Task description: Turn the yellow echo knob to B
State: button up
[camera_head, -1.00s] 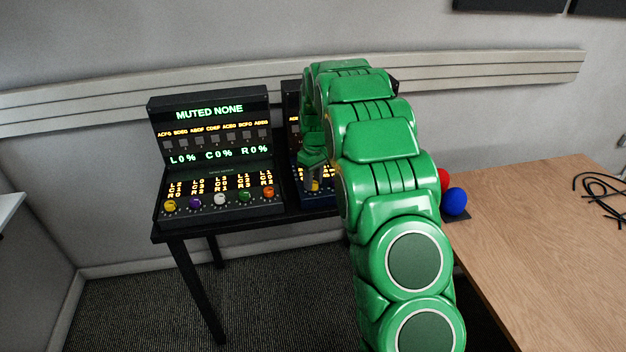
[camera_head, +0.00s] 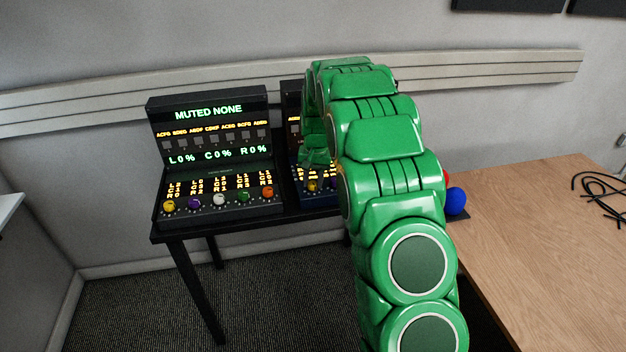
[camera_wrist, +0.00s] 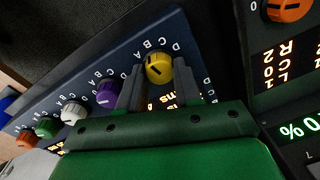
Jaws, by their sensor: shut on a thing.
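The yellow knob (camera_wrist: 158,69) is on the dark blue panel (camera_wrist: 190,45) in the wrist view, with letters A to D around it. Which letter its dark mark points to is not clear. My gripper (camera_wrist: 159,75) has one finger on each side of the knob and is shut on it. In the head view, the yellow knob (camera_head: 312,186) shows at the front of the blue unit, just below my gripper (camera_head: 316,165). My arm hides most of that unit.
Purple (camera_wrist: 107,93), white (camera_wrist: 74,111), green and orange knobs run along the same panel. A black console (camera_head: 215,150) with its own yellow knob stands to the left. A blue ball (camera_head: 456,201) and a wooden table (camera_head: 540,230) are to the right.

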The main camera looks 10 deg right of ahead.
aim_at(315, 183)
jog(key=shift+m, duration=1.5)
jog(key=o, duration=1)
jog(key=shift+o, duration=0.2)
jog(key=shift+r, duration=0.15)
jog(key=r, duration=0.7)
jog(key=shift+s+d+r, duration=0.15)
jog(key=shift+d+r, duration=0.05)
jog(key=shift+r, duration=0.05)
